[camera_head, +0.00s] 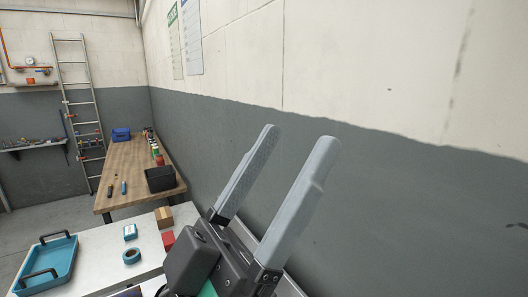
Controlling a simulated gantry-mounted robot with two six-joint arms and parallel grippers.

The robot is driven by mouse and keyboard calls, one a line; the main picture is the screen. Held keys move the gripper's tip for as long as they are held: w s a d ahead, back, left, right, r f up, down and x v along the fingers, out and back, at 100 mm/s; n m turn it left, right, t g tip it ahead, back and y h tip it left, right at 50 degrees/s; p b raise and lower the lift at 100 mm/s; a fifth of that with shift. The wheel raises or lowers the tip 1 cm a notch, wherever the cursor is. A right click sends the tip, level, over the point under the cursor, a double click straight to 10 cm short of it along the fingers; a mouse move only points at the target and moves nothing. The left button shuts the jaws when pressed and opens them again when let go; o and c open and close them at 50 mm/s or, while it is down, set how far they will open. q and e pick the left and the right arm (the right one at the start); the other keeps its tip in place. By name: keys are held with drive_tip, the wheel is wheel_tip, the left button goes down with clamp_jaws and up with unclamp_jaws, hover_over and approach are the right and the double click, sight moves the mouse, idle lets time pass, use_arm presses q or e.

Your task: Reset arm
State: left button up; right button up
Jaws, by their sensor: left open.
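My left gripper (288,165) fills the lower middle of the head view, close to the camera. Its two long grey fingers point up and slightly right, and stand apart with only the dark wall behind them. It is open and holds nothing. It is raised in front of the wall, above the right part of the light table (97,262). My right gripper is not in view. No hose reel shows in this view.
The light table holds a teal tray (71,262), a blue tape roll (131,256), a small blue-white box (130,232), a brown box (164,217) and a red block (168,239). Behind stands a wooden bench (130,160) with a black bin (160,179). A ladder (80,110) leans at the back.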

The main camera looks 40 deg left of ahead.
use_arm(q)
drive_tip(key=a+y, duration=0.1)
drive_tip(key=a+r+y, duration=0.1)
drive_tip(key=y, duration=0.1)
drive_tip(key=shift+s, duration=0.15)
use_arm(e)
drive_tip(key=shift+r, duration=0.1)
